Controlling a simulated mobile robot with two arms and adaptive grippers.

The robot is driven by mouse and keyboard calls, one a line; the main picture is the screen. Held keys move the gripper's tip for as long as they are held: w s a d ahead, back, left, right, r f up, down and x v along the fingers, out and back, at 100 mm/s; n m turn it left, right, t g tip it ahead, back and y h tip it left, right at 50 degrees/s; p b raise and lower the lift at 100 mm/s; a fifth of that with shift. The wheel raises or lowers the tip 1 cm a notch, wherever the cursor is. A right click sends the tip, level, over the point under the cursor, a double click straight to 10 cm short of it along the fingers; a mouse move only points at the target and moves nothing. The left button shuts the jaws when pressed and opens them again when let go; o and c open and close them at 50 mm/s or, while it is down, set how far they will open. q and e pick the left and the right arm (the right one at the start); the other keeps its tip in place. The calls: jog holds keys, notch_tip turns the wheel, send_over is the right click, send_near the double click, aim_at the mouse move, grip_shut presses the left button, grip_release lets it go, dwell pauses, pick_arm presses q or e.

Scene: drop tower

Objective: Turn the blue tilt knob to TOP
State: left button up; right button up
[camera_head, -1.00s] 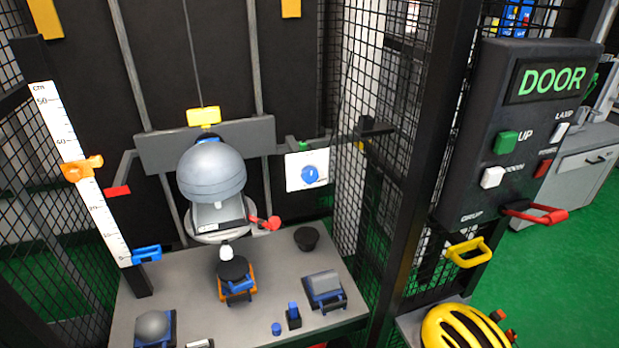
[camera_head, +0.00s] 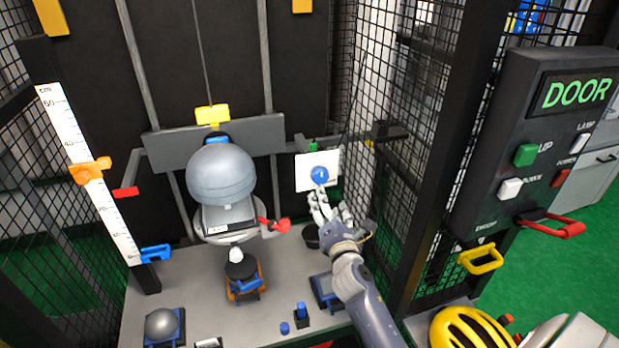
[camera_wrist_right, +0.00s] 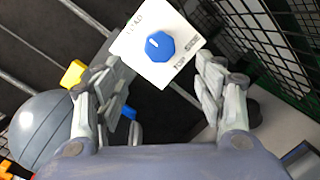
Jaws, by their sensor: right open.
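The blue tilt knob (camera_head: 320,175) sits on a white plate (camera_head: 305,168) at the right end of the grey crossbar. In the right wrist view the knob (camera_wrist_right: 160,47) is eight-sided, with a short white mark pointing to the upper left. Lettering on the plate (camera_wrist_right: 185,22) includes what looks like TOP, below and right of the knob; the other labels are hard to read. My right gripper (camera_head: 330,208) is open just below and in front of the knob. Its fingers (camera_wrist_right: 160,88) are spread to either side, apart from the knob. My left gripper is not in view.
A grey helmet (camera_head: 222,174) hangs left of the plate, with a red lever (camera_head: 275,224) below it. Black mesh (camera_head: 375,100) stands close on the right. The bench (camera_head: 190,275) below carries several small objects. The DOOR panel (camera_head: 535,130) is farther right.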

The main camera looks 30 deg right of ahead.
aim_at(321, 178)
jog(key=x, duration=1)
jog(key=shift+w+d+r, duration=0.15)
jog(key=shift+w, duration=0.15)
jog(key=c, duration=1.1)
